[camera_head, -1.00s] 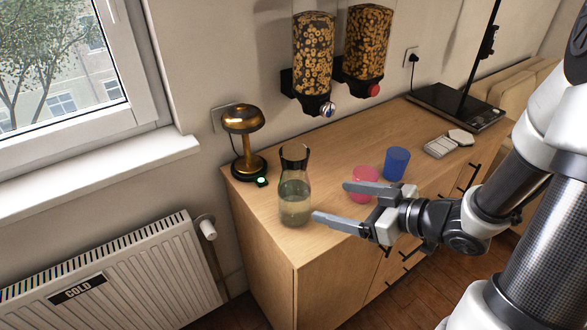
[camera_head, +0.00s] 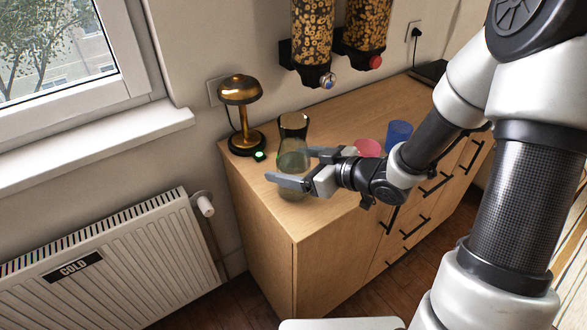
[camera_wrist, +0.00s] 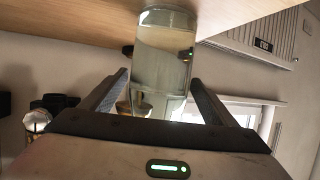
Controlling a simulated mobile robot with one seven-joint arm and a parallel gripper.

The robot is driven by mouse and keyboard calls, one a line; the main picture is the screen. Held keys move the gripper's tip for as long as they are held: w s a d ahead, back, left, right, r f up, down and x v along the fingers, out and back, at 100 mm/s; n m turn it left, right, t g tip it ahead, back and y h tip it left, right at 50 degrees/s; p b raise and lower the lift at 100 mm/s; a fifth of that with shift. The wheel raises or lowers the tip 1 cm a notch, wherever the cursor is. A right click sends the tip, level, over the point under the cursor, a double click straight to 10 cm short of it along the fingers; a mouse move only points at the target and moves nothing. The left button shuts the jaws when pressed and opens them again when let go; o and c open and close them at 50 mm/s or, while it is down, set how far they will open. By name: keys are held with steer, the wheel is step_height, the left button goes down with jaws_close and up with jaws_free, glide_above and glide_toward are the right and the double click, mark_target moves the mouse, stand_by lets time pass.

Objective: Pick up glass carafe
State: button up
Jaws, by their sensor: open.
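The glass carafe (camera_head: 293,157) stands upright on the wooden cabinet top near its left end. It is clear glass with a dark neck and holds a pale liquid. My gripper (camera_head: 290,167) is at the carafe's lower body, its fingers spread to either side. In the wrist view the carafe (camera_wrist: 163,62) rises between the two open fingers of my gripper (camera_wrist: 160,88), with a visible gap on each side. Part of the carafe's lower body is hidden behind the near finger in the head view.
A brass lamp (camera_head: 240,92) stands close behind and left of the carafe. A pink cup (camera_head: 367,147) and a blue cup (camera_head: 398,134) stand to the right, partly behind my arm. Two cereal dispensers hang on the wall above. The cabinet's front-left corner (camera_head: 290,228) is bare.

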mark_target(282, 160)
steer(key=x, duration=0.3)
steer(key=shift+w+a+b, duration=0.2)
steer(key=shift+w+b, duration=0.05)
steer(key=shift+b, duration=0.1)
steer(key=c, duration=1.6)
steer(key=shift+r, duration=0.1)
steer(key=c, duration=0.3)
steer(key=shift+r, duration=0.1)
